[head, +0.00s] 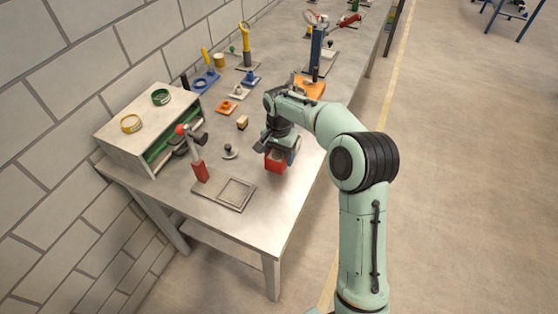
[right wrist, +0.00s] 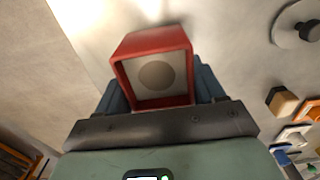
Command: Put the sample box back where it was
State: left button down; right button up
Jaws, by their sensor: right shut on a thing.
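The sample box appears to be the red box (head: 274,161) near the table's right edge. In the right wrist view the red box (right wrist: 152,41) shows a red frame around a pale face with a grey round spot. My right gripper (head: 280,155) is shut on it, with its blue fingers on either side of the box in the right wrist view (right wrist: 155,90). I cannot tell whether the box touches the table. A flat plate with a square frame (head: 236,193) lies empty at the table's near corner, left of the box. My left gripper is not in view.
A red-handled clamp device (head: 200,168) stands beside the frame. A grey shelf box (head: 146,122) with yellow and green rings is at the left. A small knobbed disc (head: 230,153), a wooden block (head: 242,123) and an orange tray (head: 309,88) are on the table (head: 258,210).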

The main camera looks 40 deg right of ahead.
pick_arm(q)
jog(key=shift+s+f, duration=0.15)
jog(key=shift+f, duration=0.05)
pick_arm(e)
jog(key=shift+f, duration=1.3)
jog(key=shift+f, duration=0.2)
jog(key=o, duration=1.3)
jog(key=shift+o, duration=0.2)
jog(key=shift+r, duration=0.1)
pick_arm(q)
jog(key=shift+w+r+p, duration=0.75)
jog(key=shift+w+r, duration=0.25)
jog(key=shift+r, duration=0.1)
pick_arm(e)
notch_tip(320, 180, up, 12)
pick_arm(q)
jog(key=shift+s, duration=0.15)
pick_arm(e)
jog(key=shift+s, duration=0.1)
